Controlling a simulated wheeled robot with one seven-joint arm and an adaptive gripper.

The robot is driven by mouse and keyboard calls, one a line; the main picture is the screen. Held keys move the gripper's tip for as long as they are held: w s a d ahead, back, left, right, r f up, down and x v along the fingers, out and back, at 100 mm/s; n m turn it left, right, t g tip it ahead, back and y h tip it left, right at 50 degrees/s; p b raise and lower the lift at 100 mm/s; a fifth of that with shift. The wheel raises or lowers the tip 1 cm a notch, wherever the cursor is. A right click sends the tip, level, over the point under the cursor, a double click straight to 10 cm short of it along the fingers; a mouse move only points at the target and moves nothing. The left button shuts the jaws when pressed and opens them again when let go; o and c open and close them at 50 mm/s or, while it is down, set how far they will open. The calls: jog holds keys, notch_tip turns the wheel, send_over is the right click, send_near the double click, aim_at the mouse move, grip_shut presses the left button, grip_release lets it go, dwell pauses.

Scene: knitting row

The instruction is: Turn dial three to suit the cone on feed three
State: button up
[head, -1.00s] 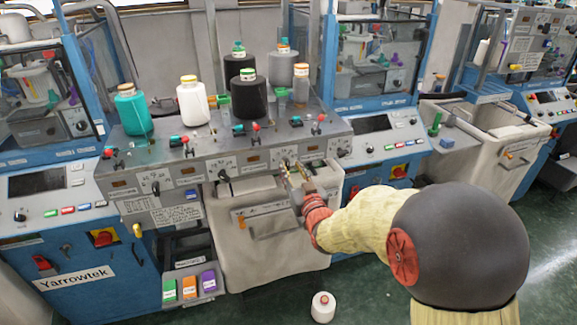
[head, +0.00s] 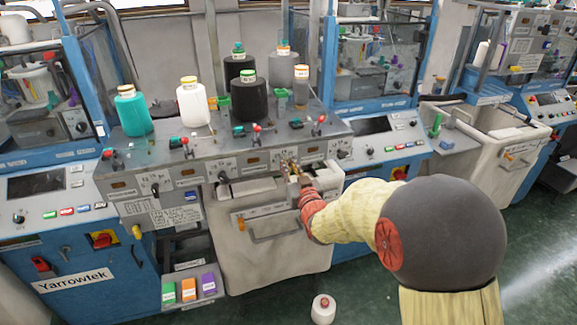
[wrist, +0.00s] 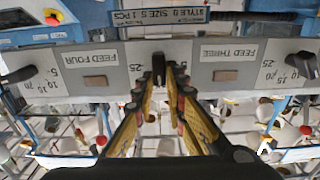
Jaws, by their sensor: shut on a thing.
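My gripper (head: 291,166) is at the front of the grey feed panel (head: 215,170). In the wrist view, the fingers (wrist: 158,85) are shut around a dark dial knob between the FEED FOUR (wrist: 90,58) and FEED THREE (wrist: 215,52) labels. By the panel's spacing this is dial three; its pointer and most of its scale are hidden by the fingers. Above the panel, a large dark cone (head: 248,101) with a green-and-white top stands in front of another dark cone (head: 239,66). A grey cone (head: 285,69) stands to their right.
A white cone (head: 193,104) and a teal cone (head: 132,113) stand further left. Neighbouring dials (head: 224,178) and red-knobbed levers (head: 256,129) lie close by. A printed card (head: 176,215) is on the lower left panel. A small white cone (head: 323,308) stands on the floor.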

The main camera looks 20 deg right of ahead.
grip_shut()
jog(key=shift+m, duration=0.3)
jog(key=shift+d+f+m+b, duration=0.1)
jog(key=shift+d+m+b, duration=0.1)
jog(key=shift+m+b, duration=0.6)
jog(key=m, duration=0.3)
jog(key=m+b, duration=0.1)
jog(key=m, duration=0.1)
jog(key=shift+d+f+m, duration=0.1)
jog(key=shift+d+m, duration=0.2)
jog(key=o, duration=0.6)
grip_release()
jog(key=shift+o, duration=0.2)
